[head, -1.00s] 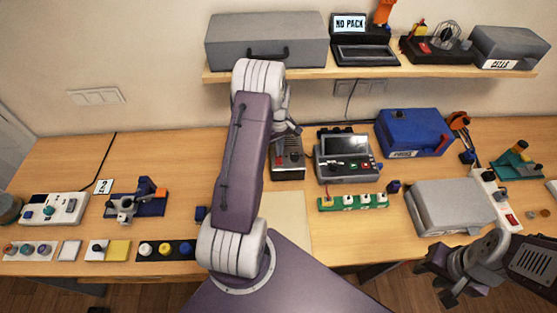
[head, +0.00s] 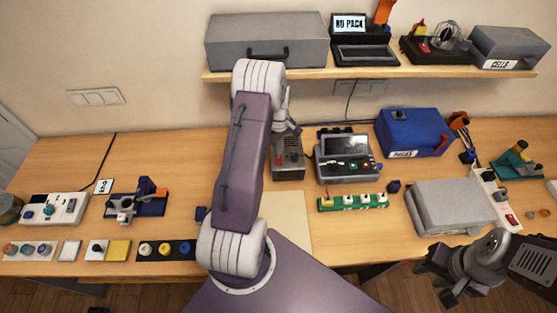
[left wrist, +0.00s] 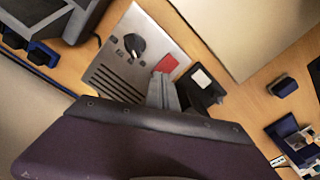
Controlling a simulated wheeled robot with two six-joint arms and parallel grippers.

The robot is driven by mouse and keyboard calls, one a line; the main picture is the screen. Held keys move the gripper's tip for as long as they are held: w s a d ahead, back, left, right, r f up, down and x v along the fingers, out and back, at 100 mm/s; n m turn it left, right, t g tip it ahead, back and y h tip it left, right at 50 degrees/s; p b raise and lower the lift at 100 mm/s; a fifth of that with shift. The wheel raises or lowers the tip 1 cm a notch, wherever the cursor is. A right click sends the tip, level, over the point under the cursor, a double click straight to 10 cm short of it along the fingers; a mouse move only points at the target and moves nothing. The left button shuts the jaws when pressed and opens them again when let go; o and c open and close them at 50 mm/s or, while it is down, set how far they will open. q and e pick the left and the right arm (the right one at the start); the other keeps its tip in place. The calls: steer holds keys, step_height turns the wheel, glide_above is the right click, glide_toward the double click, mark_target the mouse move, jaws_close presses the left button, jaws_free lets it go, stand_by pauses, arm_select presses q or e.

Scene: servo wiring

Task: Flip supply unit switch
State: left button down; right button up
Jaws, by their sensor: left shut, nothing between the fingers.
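The supply unit (head: 288,173) is a small grey box with a knob and a red patch, on the table below the shelf in the head view. In the left wrist view the supply unit (left wrist: 118,68) shows a silver face with a black knob (left wrist: 131,44), dark vent slots and a red patch (left wrist: 168,66). My left gripper (head: 291,131) is shut and empty, close to the unit's back end. My purple arm link hides part of the unit in the wrist view; contact with the switch cannot be made out. My right gripper (head: 440,277) is open and empty at the front right.
A grey console with a screen (head: 347,160) stands just right of the unit. A green board (head: 353,203) lies in front of the console. A blue case (head: 413,132) and a grey case (head: 452,205) are further right. The shelf (head: 375,71) overhangs the back.

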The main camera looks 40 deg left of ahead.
arm_select(q)
steer(key=shift+f+b, duration=0.7)
steer(key=shift+f, duration=0.3)
stand_by(0.6)
steer(key=shift+s+r, duration=0.1)
step_height(320, 180, up, 7)
steer(key=p, duration=0.5)
steer(key=shift+p, duration=0.4)
